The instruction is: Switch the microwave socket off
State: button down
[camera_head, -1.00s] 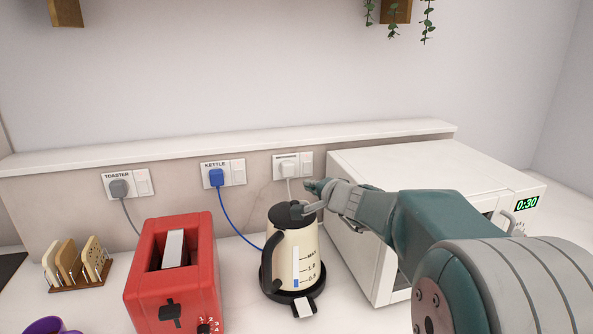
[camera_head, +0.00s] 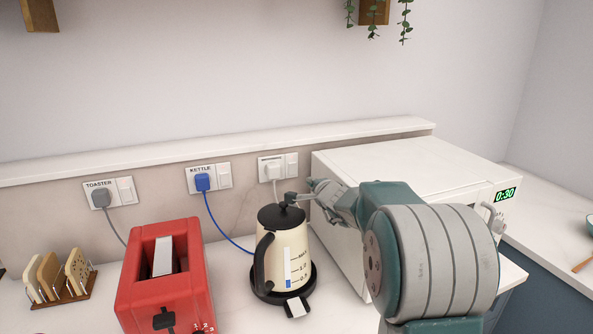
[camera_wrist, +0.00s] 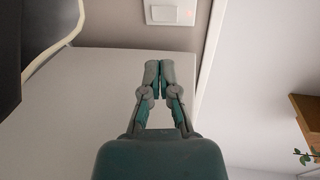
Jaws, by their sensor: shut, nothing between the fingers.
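The right-hand wall socket (camera_head: 278,167) has a white plug and a white switch (camera_head: 292,165). Its label is too small to read, but it is the one nearest the microwave (camera_head: 420,165). In the wrist view a switch plate (camera_wrist: 165,13) shows at the top, with a small reddish light on it. My gripper (camera_head: 288,198) is shut and empty.
Left are the red toaster (camera_head: 165,275), a toast rack (camera_head: 60,278), and the TOASTER (camera_head: 108,192) and KETTLE (camera_head: 209,177) sockets. The microwave body lies under and behind my arm. A ledge (camera_head: 220,152) runs above the sockets.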

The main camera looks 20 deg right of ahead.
aim_at(293, 166)
jog(key=w, duration=0.3)
jog(key=w+f, duration=0.1)
jog(key=w, duration=0.6)
jog(key=shift+w+f, duration=0.15)
jog(key=shift+w, duration=0.1)
jog(key=shift+w+a, duration=0.25)
jog(key=shift+w, duration=0.45)
jog(key=shift+d, duration=0.1)
jog(key=shift+w+r, duration=0.25)
jog(key=shift+w, duration=0.1)
